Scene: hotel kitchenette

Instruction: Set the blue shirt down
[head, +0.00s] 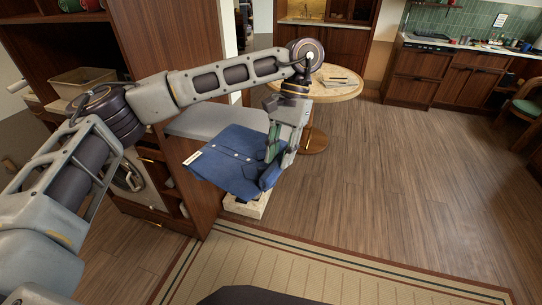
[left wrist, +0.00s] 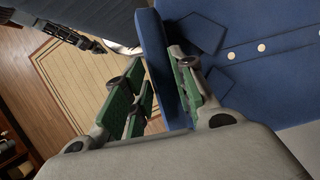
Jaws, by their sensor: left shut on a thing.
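The blue shirt (head: 226,158) is folded, with a row of pale buttons and a white tag at its left corner. My left gripper (head: 276,148) is shut on its right edge in the head view and holds it in front of a grey-topped surface (head: 222,122). From this angle I cannot tell whether the shirt touches that surface. In the left wrist view, the shirt (left wrist: 260,70) fills the upper right. Its folded edge passes by the green finger pads of the left gripper (left wrist: 162,95).
A round table (head: 335,88) with small items stands behind the gripper. A wooden cabinet (head: 170,50) is at the left, with a beige bin (head: 82,80) on its shelf. A low pale block (head: 247,207) is below the shirt. The wooden floor (head: 400,170) at the right is clear.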

